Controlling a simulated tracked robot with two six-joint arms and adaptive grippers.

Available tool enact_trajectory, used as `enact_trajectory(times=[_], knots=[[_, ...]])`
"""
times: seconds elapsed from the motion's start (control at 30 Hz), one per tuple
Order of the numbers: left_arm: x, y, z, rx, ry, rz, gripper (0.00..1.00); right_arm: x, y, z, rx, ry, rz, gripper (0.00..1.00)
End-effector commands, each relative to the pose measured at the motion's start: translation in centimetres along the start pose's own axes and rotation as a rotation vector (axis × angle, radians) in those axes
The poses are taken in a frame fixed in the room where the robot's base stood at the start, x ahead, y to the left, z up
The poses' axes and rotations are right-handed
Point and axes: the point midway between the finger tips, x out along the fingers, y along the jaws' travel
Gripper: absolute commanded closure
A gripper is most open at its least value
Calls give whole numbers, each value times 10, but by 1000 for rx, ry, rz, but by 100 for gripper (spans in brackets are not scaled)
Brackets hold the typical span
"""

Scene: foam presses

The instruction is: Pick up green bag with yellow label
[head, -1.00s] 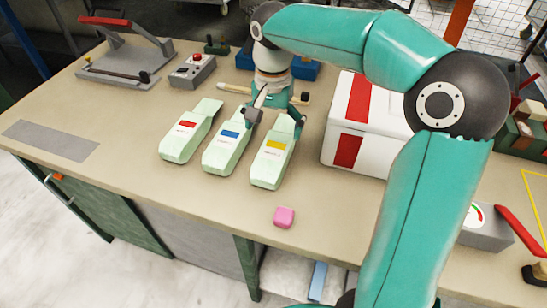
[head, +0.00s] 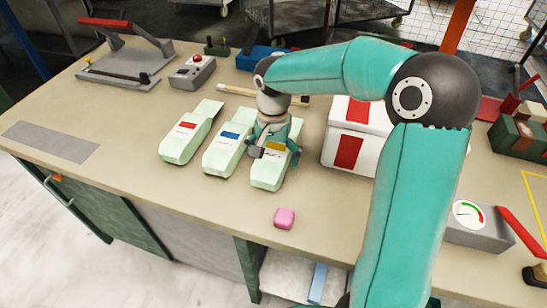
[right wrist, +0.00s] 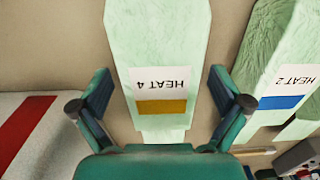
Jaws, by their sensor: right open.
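The green bag with the yellow label (head: 268,178) lies on the workbench, rightmost of three pale green bags. In the right wrist view the same bag (right wrist: 160,35) has a white label reading "HEAT 4" above a yellow band. My right gripper (head: 275,154) is over this bag and hides its far part. In the right wrist view my right gripper (right wrist: 160,92) is open, with one finger on each side of the bag. I cannot tell whether the fingers touch it. My left gripper is not in view.
A blue-label bag (head: 221,156) lies close on the left, and a red-label bag (head: 180,148) beyond it. A white box with red stripes (head: 335,155) stands to the right. A pink block (head: 284,218) lies in front. The bench's left front is clear.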

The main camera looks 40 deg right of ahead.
Motion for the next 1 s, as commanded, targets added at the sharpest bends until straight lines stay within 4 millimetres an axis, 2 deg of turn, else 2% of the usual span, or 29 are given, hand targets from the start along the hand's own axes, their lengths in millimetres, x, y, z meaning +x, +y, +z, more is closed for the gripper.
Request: enact_trajectory(times=[0.07,0.43,0.77,1.0], knots=[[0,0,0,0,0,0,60,0,0,0,0,0,0,2],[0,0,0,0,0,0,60,0,0,0,0,0,0,62],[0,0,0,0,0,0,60,-3,0,0,0,1,0,63],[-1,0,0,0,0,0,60,-23,-1,-1,-1,3,-3,63]])
